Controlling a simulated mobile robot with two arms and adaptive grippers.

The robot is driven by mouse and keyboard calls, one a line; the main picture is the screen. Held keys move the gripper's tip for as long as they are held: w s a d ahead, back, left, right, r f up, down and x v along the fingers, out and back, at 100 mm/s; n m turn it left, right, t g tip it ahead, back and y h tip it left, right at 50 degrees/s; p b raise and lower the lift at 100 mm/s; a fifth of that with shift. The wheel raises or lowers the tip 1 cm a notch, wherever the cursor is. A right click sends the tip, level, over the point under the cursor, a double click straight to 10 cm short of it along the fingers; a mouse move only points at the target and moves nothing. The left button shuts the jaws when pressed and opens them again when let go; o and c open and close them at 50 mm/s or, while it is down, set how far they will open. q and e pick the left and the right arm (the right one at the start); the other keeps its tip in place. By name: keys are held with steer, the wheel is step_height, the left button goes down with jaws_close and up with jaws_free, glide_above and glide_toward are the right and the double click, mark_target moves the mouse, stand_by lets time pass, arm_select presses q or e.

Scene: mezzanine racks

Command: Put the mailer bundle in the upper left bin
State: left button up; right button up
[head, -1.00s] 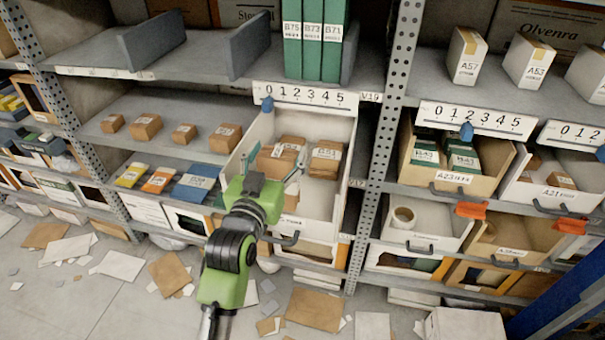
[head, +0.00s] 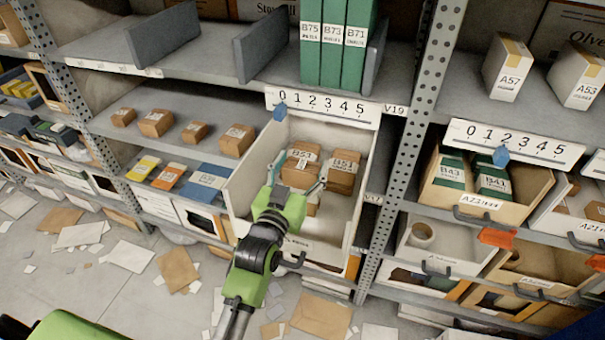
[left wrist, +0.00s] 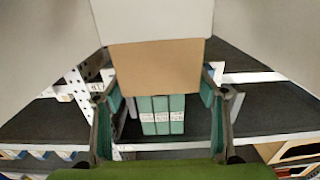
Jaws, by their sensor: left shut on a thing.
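The white pulled-out bin (head: 241,205) sits at the upper left of the open bins, under a 0-to-5 scale strip. My left gripper (head: 297,181) reaches into it from the front, its fingers on either side of a brown parcel labelled B51 (head: 298,177), and is shut on it. In the left wrist view the fingers flank a plain brown face (left wrist: 157,68) with a pale surface above it. A second brown B51 parcel (head: 343,176) stands just to the right, and more brown shows below the fingers. I cannot tell which parcel is the mailer bundle. My right gripper is not in view.
Green binders (head: 335,45) stand on the shelf above the bin. A perforated post (head: 405,150) rises to its right. Beyond it is a bin with green boxes (head: 480,209). Small brown boxes (head: 155,124) sit on the left shelf. Loose papers (head: 130,255) litter the floor.

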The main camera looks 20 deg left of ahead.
mark_target(299, 181)
arm_select(q)
steer(key=f, duration=0.2)
steer(key=shift+w+f, duration=0.2)
steer(key=shift+f, duration=0.15)
steer(key=shift+s+f, duration=0.1)
steer(key=shift+f, duration=0.05)
steer(key=shift+s, duration=0.1)
steer(key=shift+f, duration=0.15)
steer(key=o, duration=1.5)
steer(key=shift+c, duration=0.2)
